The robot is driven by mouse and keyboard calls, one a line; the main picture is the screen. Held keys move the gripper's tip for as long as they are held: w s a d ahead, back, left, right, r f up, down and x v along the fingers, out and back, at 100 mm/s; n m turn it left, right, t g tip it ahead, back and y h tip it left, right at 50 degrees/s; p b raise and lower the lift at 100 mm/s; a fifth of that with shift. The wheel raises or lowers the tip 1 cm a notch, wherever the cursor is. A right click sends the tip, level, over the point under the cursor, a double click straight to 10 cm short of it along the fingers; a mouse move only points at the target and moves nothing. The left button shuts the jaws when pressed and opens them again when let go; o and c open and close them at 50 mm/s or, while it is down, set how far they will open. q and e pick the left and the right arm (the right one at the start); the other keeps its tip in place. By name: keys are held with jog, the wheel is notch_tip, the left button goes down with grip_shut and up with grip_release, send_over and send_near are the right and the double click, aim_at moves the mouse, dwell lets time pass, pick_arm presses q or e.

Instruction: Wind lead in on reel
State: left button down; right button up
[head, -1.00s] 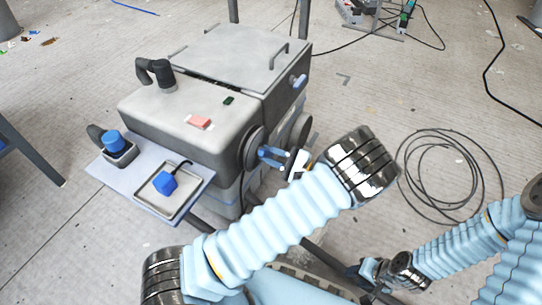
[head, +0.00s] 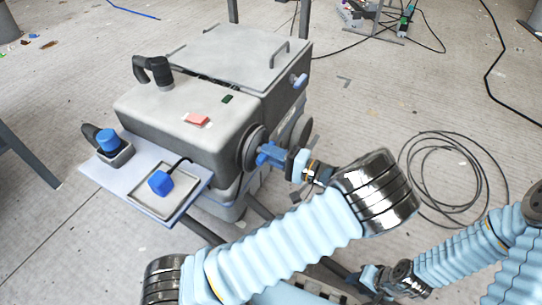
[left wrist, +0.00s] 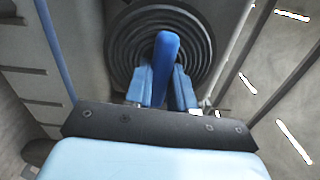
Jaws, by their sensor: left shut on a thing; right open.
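The reel (head: 252,149) is a dark, ribbed disc on the side of the grey machine. It fills the upper middle of the left wrist view (left wrist: 125,48) as dark concentric rings. A blue handle (left wrist: 166,58) stands out from the reel. My left gripper (head: 270,154) is at the reel, its blue fingers (left wrist: 164,90) shut on either side of the handle. A blue plug (head: 160,183) on a short dark lead lies in a shallow tray (head: 182,200). My right gripper (head: 366,279) is low at the right, open, away from the machine and small in view.
The grey machine (head: 190,115) has a lidded top and a dark elbow pipe (head: 155,70). A blue-capped fitting (head: 109,142) sits on the side shelf (head: 140,200). A loose coil of black cable (head: 440,165) lies on the floor at right. Open floor surrounds it.

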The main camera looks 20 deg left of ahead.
pick_arm(q)
jog(key=shift+d+f+n, duration=0.1)
jog(key=shift+n, duration=0.2)
dwell(0.4)
jog(key=c, duration=1)
grip_release()
jog(key=shift+o, duration=0.2)
jog(key=s+d+p, duration=0.1)
jog(key=d, duration=1.2)
jog(key=shift+d, duration=0.35)
jog(key=shift+d, duration=0.1)
